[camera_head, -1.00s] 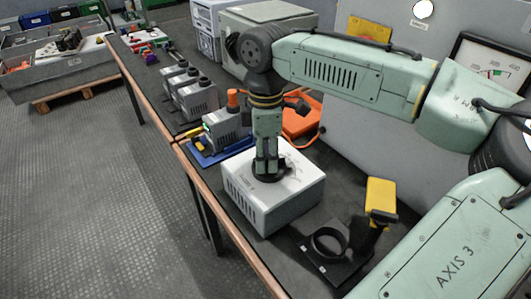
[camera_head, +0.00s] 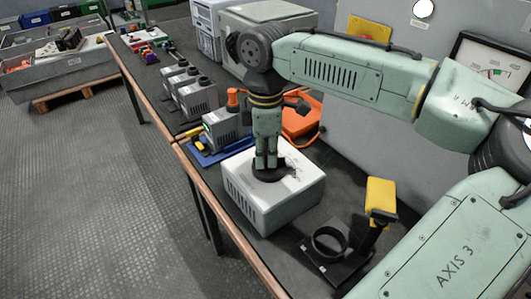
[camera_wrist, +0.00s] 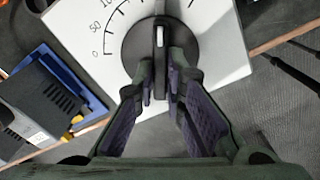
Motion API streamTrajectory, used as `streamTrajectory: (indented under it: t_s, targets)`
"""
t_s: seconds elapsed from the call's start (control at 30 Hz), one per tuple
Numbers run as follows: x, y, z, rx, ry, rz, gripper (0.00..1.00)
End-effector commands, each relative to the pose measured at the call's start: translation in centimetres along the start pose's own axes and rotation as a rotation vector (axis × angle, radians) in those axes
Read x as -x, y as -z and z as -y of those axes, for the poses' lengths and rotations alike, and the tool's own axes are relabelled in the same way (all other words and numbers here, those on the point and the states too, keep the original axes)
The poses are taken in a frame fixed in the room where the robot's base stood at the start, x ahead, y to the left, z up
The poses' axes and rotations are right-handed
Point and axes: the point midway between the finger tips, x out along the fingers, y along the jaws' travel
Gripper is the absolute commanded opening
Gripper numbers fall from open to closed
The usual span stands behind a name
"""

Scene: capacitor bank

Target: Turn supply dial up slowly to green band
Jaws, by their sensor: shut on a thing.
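The supply is a white box (camera_head: 300,203) on the bench, with a round black dial (camera_wrist: 135,55) on top. In the wrist view a white line on the dial points to the top of the picture, and a printed scale with 0 and 50 shows at its left. My gripper (camera_head: 267,163) points straight down over the box, its fingers closed on the dial. In the wrist view the gripper (camera_wrist: 160,88) has its fingertips at the dial's raised grip. A framed meter (camera_head: 492,70) on the wall has small red and green marks; its reading is too small to tell.
Several grey capacitor units (camera_head: 197,95) stand in a row behind the box, one on a blue tray (camera_head: 208,150). An orange item (camera_head: 301,120) lies behind the box. A yellow-topped tool (camera_head: 381,197) and a black ring holder (camera_head: 328,243) stand at the front right.

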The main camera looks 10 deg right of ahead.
Motion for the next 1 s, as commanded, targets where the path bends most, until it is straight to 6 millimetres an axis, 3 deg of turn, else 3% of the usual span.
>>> streamTrajectory:
  t_s: [0.5, 0.83, 0.87, 1.0]
  targets:
    - [0.09, 0.06, -0.16, -0.201, 0.0, -0.004, 0.0]
    - [0.02, 0.02, -0.19, -0.211, -0.001, -0.002, 0.0]
    - [0.02, 0.02, -0.19, -0.211, -0.001, -0.002, 0.13]
    - [0.02, 0.01, -0.19, -0.21, -0.001, -0.002, 0.22]
